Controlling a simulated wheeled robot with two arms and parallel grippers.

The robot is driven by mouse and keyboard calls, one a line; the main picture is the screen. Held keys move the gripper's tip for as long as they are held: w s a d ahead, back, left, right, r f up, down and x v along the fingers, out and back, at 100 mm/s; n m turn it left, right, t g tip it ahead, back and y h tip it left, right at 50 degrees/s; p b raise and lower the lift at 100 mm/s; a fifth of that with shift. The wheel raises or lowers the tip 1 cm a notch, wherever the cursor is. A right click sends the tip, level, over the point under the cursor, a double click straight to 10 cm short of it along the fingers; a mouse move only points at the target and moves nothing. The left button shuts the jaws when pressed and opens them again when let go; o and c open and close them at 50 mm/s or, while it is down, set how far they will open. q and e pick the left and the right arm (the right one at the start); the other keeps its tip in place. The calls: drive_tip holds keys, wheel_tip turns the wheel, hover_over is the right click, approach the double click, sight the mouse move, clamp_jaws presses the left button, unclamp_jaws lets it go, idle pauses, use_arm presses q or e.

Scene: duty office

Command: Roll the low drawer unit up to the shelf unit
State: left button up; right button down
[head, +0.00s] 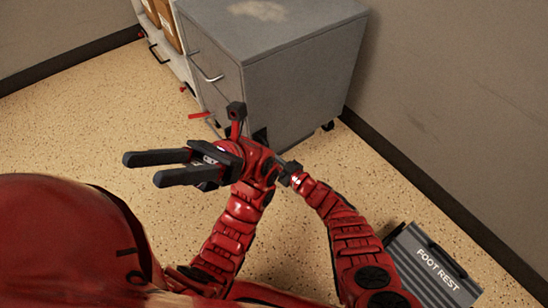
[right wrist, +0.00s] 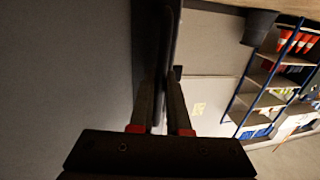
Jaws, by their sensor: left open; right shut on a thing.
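The low drawer unit (head: 296,85) is a grey metal box with a silver drawer handle (head: 208,76) and dark castors, standing on the floor at the top middle of the head view. My left gripper (head: 140,168) is open and empty, in front of the unit and apart from it. My right gripper shows in the right wrist view (right wrist: 168,88), shut on a thin dark part, apparently of the drawer unit. In the head view my left wrist mostly hides it. A white shelf unit (head: 172,58) with brown boxes stands at the left of the drawer unit.
A grey wall (head: 450,90) with a dark skirting runs close along the right. A foot rest (head: 432,268) lies on the floor at the lower right. Speckled floor (head: 75,125) is clear at the left. The right wrist view shows blue-posted shelving (right wrist: 268,82) farther off.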

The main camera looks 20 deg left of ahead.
use_arm(q)
drive_tip(key=shift+a+r+t, duration=0.1)
drive_tip(key=shift+a+t, duration=0.2)
use_arm(e)
drive_tip(key=shift+w+a, duration=0.35)
drive_tip(key=shift+a, duration=0.15)
drive_tip(key=shift+r, duration=0.1)
drive_tip(key=c, duration=0.9)
unclamp_jaws()
drive_tip(key=shift+a, duration=0.1)
use_arm(q)
drive_tip(key=shift+a, duration=0.1)
drive_tip(key=shift+w, duration=0.1)
